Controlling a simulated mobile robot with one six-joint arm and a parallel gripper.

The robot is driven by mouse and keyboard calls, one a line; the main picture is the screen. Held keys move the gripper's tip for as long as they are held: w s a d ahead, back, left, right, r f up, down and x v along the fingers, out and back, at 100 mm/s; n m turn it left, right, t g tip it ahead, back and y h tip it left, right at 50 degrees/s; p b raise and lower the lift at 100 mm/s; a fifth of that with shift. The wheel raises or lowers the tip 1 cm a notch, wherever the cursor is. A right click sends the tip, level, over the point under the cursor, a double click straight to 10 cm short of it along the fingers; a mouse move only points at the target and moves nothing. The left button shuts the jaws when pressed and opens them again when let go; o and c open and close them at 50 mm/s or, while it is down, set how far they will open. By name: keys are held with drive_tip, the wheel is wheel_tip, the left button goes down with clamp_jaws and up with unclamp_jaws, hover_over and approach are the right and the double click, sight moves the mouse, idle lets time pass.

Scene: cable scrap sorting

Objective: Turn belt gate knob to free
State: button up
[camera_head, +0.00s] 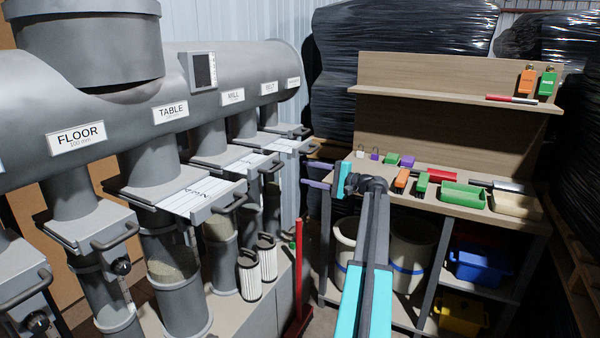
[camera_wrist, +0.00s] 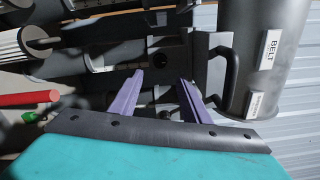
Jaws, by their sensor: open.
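The belt gate (camera_head: 283,145) is a grey slide gate with a dark handle, below the BELT label (camera_head: 268,88) on the big duct. In the wrist view the BELT label (camera_wrist: 269,50) is at upper right, with a dark gate handle (camera_wrist: 229,75) beside it. My gripper (camera_head: 318,174) is beside the belt gate's handle side, pointing left toward the gates. Its two purple fingers (camera_wrist: 160,76) are apart with nothing held between them. A small dark round shape shows between the fingers; I cannot tell whether it is the belt gate knob. In the head view that knob is not clearly visible.
Other gates stand nearer, such as the FLOOR gate (camera_head: 92,228) with its round knob (camera_head: 122,267). White pleated filters (camera_head: 250,275) and a red post (camera_head: 298,270) stand below. A workbench (camera_head: 480,212) with tools and trays is to the right.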

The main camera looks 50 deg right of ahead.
drive_tip(key=shift+v, duration=1.1)
drive_tip(key=shift+s, duration=0.1)
